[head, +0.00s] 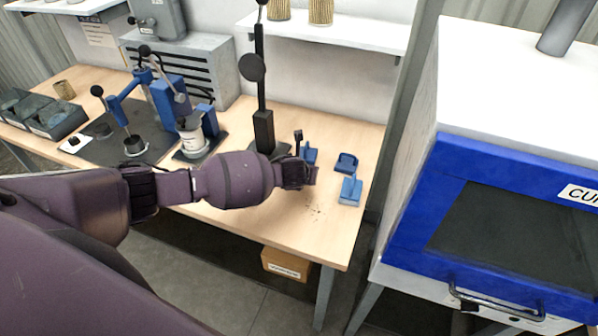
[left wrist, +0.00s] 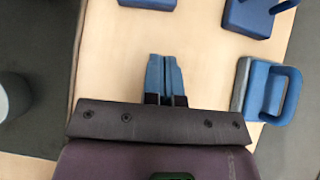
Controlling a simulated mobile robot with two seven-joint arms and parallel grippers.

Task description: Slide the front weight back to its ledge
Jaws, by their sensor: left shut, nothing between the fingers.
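Three blue handled blocks are near the right end of the wooden bench (head: 338,225). The front block (head: 350,191), with a paler front face, appears in the left wrist view (left wrist: 262,92) at the right, its loop handle toward the right. Another block (head: 346,162) stands behind it, and a third (head: 309,154) is further left. My left gripper (head: 314,176) is left of the front block, apart from it. In the left wrist view its fingers (left wrist: 163,60) are shut and empty. I cannot tell which part is the ledge. My right gripper is not in view.
A black stand with a tall post (head: 263,130) is just behind my left gripper. A blue-framed cabinet (head: 420,190) stands right of the bench. Blue presses (head: 168,95) are at the left. Bare wood with small dark specks lies in front of the gripper.

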